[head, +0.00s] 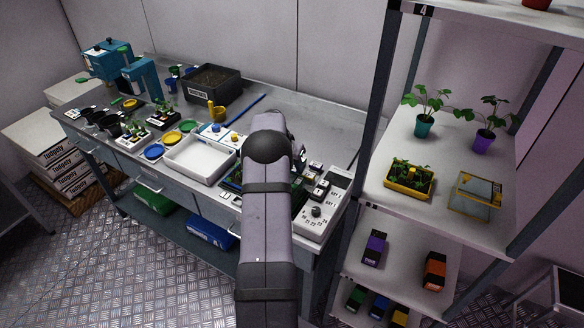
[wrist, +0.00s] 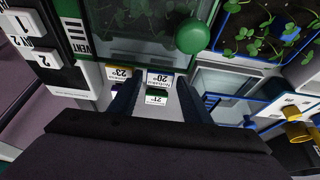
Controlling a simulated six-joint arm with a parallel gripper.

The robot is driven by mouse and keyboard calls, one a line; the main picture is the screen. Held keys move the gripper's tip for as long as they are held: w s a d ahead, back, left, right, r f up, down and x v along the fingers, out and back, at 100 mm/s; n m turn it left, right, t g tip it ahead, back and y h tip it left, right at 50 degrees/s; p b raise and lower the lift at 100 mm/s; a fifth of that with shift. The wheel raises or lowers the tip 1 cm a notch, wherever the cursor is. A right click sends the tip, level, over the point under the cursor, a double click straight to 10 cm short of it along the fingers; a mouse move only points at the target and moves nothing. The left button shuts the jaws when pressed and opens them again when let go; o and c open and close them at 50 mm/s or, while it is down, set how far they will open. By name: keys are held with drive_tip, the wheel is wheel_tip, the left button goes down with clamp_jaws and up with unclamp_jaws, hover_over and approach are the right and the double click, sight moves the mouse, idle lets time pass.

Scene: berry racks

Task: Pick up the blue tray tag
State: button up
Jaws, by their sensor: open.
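My gripper (wrist: 158,100) is open in the wrist view, its two dark fingers apart. Between and just beyond them are small white tags: one reads 20 (wrist: 160,78), and one reads 21 (wrist: 156,98) with a green part. A tag reading 23 (wrist: 118,73) is by the left finger. A small blue piece (wrist: 290,32) sits among seedlings in the blue-rimmed tray (wrist: 228,50) at upper right; I cannot tell for sure whether it is the blue tray tag. In the head view my arm hides the gripper and much of the spot below.
A clear lid with a green knob (wrist: 193,36) is just ahead of the fingers. A white panel (wrist: 80,50) stands at left. In the head view, a white tray (head: 183,172) is left of my arm, a dial box (head: 318,212) right. The back right bench is clear.

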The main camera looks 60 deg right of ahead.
drive_tip(key=shift+d+f, duration=0.15)
drive_tip(key=shift+f, duration=0.1)
drive_tip(key=c, duration=0.8)
drive_tip(key=shift+r, duration=0.15)
